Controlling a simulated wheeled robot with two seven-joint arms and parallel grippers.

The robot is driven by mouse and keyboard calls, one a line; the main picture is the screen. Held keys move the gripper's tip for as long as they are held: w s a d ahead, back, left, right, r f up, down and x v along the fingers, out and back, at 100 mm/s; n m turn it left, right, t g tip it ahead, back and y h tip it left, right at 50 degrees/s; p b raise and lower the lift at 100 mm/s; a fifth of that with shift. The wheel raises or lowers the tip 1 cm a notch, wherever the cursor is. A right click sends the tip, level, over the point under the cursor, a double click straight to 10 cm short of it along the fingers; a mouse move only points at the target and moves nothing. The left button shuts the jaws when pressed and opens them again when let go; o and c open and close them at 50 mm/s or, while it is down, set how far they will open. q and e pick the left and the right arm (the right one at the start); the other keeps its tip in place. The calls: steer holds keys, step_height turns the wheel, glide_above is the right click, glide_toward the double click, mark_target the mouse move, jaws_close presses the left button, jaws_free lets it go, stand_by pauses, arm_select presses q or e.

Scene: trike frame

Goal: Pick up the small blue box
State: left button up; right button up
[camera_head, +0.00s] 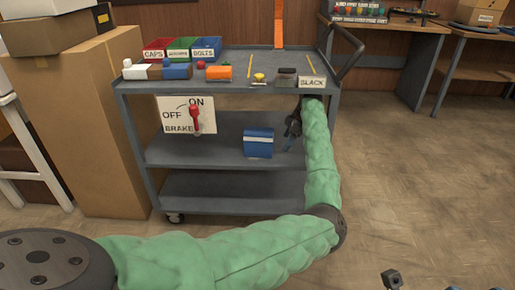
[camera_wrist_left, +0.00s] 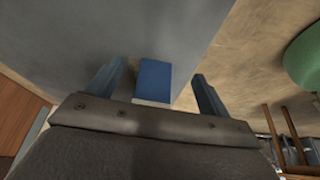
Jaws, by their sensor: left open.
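The small blue box (camera_head: 258,143), with a pale stripe across it, stands on the middle shelf of the grey cart. My left gripper (camera_head: 289,136) is at the right end of that shelf, a short way to the right of the box. In the left wrist view the blue box (camera_wrist_left: 153,79) shows between the two spread fingers, with a gap on each side. The left gripper is open and holds nothing. Small dark parts at the lower right edge of the head view may be my right gripper, but its jaws cannot be made out.
The cart (camera_head: 222,190) has a top shelf with coloured bins (camera_head: 181,49) and small parts. A brake sign with a red lever (camera_head: 195,119) is on the cart's left side. Cardboard boxes (camera_head: 90,120) stand to the left. The floor (camera_head: 430,190) on the right is clear.

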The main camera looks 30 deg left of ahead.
mark_target(258, 139)
arm_select(q)
steer(key=s+a, duration=0.1)
steer(key=a, duration=0.1)
steer(key=s+a+b, duration=0.1)
steer(key=a, duration=0.1)
steer(key=s+a, duration=0.1)
steer(key=a, duration=0.2)
steer(key=shift+s+a, duration=0.1)
steer(key=shift+s, duration=0.2)
steer(key=a, duration=0.1)
steer(key=s+a+b, duration=0.1)
steer(key=a+f, duration=0.1)
steer(key=shift+s+a+b, duration=0.25)
steer(key=shift+s+b, duration=0.1)
steer(key=shift+s, duration=0.05)
steer(key=shift+f, duration=0.1)
steer(key=shift+a, duration=0.1)
steer(key=c, duration=1.1)
steer(key=shift+f, duration=0.1)
steer(key=shift+c, duration=0.2)
